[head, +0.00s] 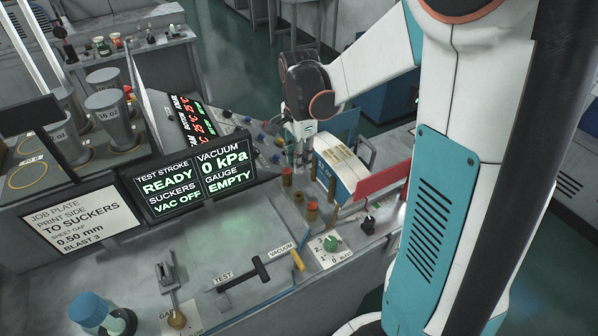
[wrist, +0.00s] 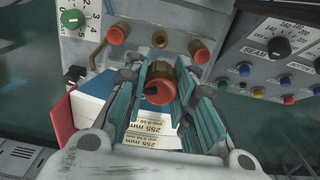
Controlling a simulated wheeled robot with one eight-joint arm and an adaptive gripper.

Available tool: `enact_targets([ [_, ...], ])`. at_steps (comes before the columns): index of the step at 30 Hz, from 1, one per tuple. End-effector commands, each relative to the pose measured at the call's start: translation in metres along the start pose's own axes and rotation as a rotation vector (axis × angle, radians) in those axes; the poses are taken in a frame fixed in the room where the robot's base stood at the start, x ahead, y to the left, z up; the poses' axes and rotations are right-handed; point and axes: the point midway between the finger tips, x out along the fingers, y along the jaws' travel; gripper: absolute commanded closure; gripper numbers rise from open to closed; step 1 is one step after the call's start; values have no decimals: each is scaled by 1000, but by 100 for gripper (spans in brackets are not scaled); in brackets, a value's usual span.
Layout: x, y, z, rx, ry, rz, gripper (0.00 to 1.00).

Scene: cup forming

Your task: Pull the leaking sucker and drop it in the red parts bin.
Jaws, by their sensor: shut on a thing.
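My gripper (wrist: 161,88) is shut on a copper-brown sucker (wrist: 160,76), held between its teal-padded fingers in the wrist view. The sucker's round dark-red end faces the camera; whether its other end touches anything is hidden. In the head view my gripper (head: 302,150) is over the far end of the press, and the held sucker is too small to make out there. Other copper-brown suckers (wrist: 115,35) stand on the panel beyond my fingers. A red panel (head: 380,182) stands right of the paper stack; I cannot tell whether it belongs to the red parts bin.
A white-and-blue stack labelled 255 mm (wrist: 150,122) lies beneath my fingers. A knob panel (wrist: 270,60) is at the right. The display (head: 195,175) reads VAC OFF and 0 kPa. A black TEST lever (head: 245,275) and green dial (head: 331,243) are in front.

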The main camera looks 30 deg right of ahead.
Motion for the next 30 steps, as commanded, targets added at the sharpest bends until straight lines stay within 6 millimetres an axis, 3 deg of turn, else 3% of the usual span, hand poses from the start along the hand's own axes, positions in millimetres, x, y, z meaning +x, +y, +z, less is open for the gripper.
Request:
enact_targets([
  [3,-27,0,0,0,0,0,100],
  [9,-55,0,0,0,0,0,100],
  [30,-91,0,0,0,0,0,100],
])
